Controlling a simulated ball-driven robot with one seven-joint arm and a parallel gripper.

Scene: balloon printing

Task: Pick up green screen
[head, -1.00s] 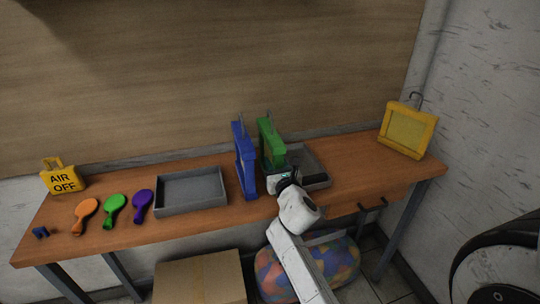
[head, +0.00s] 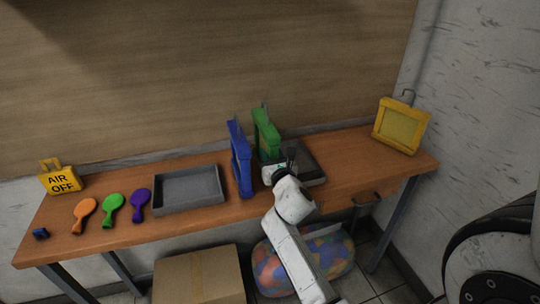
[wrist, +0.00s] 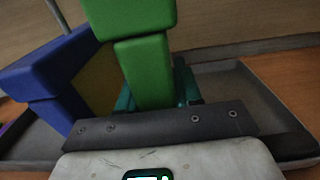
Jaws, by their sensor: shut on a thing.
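The green screen (head: 265,130) is an upright green frame at the middle of the table, just right of the blue screen (head: 241,160). My gripper (head: 275,165) is at its lower front edge. In the wrist view, the green screen (wrist: 145,65) stands between the teal fingers of my gripper (wrist: 158,90), which are shut on it. The fingertips are largely hidden behind the frame. The blue screen (wrist: 50,75) is close on the left in the wrist view. The yellow screen (head: 402,126) leans by the wall at the table's right end.
A grey tray (head: 309,161) lies behind and right of my gripper, and another grey tray (head: 188,207) is left of the blue screen.

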